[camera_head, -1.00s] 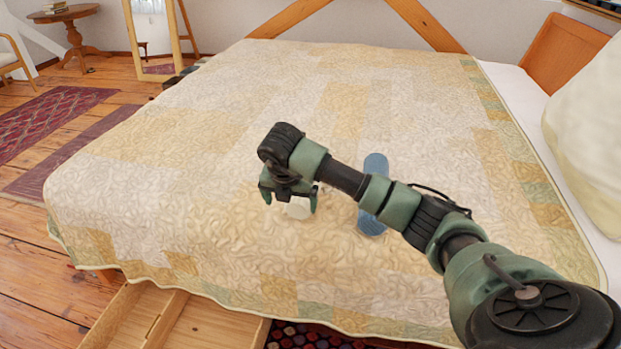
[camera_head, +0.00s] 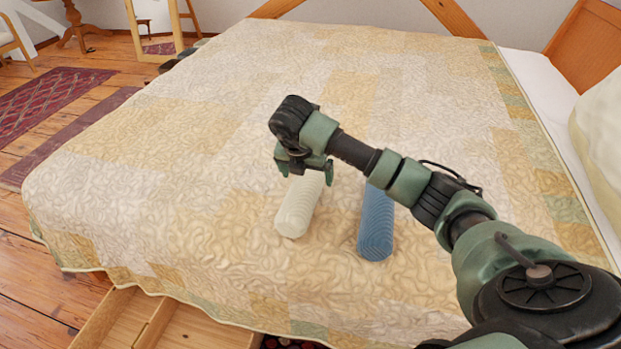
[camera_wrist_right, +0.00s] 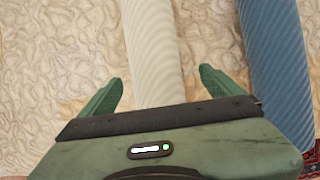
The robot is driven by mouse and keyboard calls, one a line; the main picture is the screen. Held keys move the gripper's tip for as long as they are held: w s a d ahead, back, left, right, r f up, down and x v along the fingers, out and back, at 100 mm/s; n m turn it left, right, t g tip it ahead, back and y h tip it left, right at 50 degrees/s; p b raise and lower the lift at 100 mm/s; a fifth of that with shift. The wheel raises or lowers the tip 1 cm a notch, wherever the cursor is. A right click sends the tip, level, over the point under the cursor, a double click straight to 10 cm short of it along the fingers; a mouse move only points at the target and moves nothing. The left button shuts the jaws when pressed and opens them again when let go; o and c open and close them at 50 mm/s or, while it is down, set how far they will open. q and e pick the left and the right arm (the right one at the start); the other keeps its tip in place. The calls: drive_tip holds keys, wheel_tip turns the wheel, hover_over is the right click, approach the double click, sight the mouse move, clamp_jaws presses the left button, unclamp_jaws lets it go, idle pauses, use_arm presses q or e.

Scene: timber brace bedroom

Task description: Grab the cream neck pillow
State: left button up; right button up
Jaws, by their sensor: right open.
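The cream neck pillow (camera_head: 297,210), a ribbed roll, lies on the bed quilt below my right gripper (camera_head: 306,174). The arm and gripper hide its far end in the head view. My right gripper is open and empty. In the right wrist view, the cream pillow (camera_wrist_right: 151,50) runs between the two green fingers of my right gripper (camera_wrist_right: 160,80), with a gap on each side. The gripper body hides its near part. I cannot tell the height gap between fingers and pillow. My left gripper is not in view.
A blue ribbed roll (camera_head: 376,228) lies to the right of the cream one, partly behind my arm; it also shows in the right wrist view (camera_wrist_right: 275,70). The quilt (camera_head: 150,200) is otherwise clear. A large pale pillow (camera_head: 600,125) is at the right. An open wooden drawer (camera_head: 185,332) juts out below.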

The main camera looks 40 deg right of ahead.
drive_tip(key=shift+x, duration=0.8)
drive_tip(key=x, duration=0.4)
drive_tip(key=shift+w+a+f+b, duration=0.25)
drive_tip(key=shift+w+f+b, duration=0.05)
drive_tip(key=shift+f+b, duration=0.1)
drive_tip(key=shift+w+d+f, duration=0.1)
drive_tip(key=shift+d+f, duration=0.05)
drive_tip(key=shift+f, duration=0.2)
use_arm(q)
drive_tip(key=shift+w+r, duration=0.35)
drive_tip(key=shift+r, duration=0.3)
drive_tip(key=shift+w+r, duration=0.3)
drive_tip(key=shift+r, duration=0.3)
use_arm(e)
drive_tip(key=c, duration=1.8)
drive_tip(key=shift+r, duration=0.15)
